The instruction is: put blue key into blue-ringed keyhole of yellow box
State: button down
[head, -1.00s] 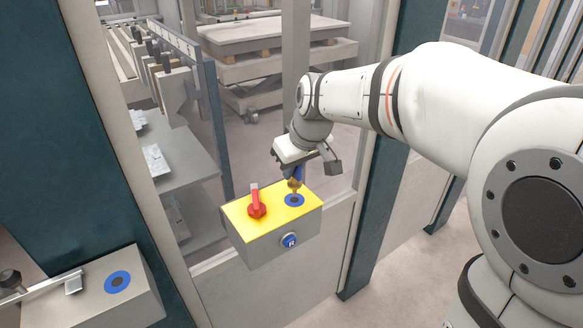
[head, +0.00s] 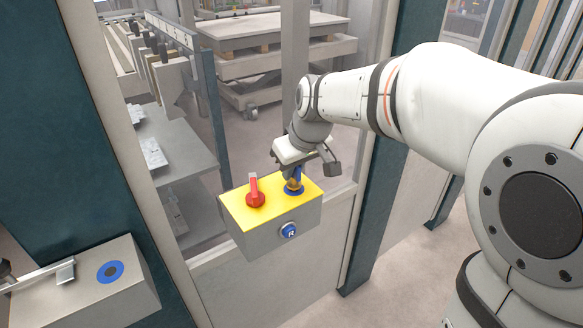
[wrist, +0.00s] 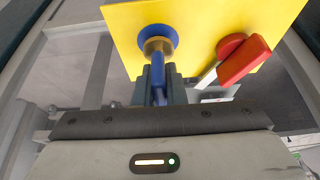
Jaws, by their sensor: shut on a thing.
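The yellow box (head: 272,203) has a yellow top face and grey sides, and it is fixed at the fence in the middle of the head view. Its blue-ringed keyhole (head: 287,191) is on the right of the top; in the wrist view the blue ring (wrist: 174,33) surrounds a brass part. My gripper (wrist: 160,88) is shut on the blue key (wrist: 157,72), right over the ring. The brass end of the key is at the keyhole, within the ring; I cannot tell how deep it sits. In the head view the blue key (head: 298,174) is partly hidden by my gripper.
A red rotary handle (head: 255,194) stands on the yellow top, left of the keyhole. A blue button (head: 289,231) is on the box front. A grey box (head: 90,285) with another blue-ringed keyhole (head: 110,271) is at lower left. A fence post (head: 375,210) stands to the right.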

aim_at(301, 196)
jog(key=shift+f+b, duration=0.35)
jog(key=shift+f, duration=0.15)
jog(key=c, duration=1.4)
grip_release()
jog(key=v, duration=0.8)
jog(key=shift+s+f, duration=0.1)
jog(key=s+d+f+m+h, duration=0.1)
jog(key=s+d+f+m, duration=0.2)
jog(key=s+d+f, duration=0.3)
jog(key=s+d+f+m+g+h, duration=0.1)
jog(key=s+d+f+m, duration=0.2)
jog(key=s+d+f, duration=0.3)
jog(key=s, duration=0.5)
jog(key=shift+d+f+m, duration=0.25)
jog(key=shift+d+m, duration=0.15)
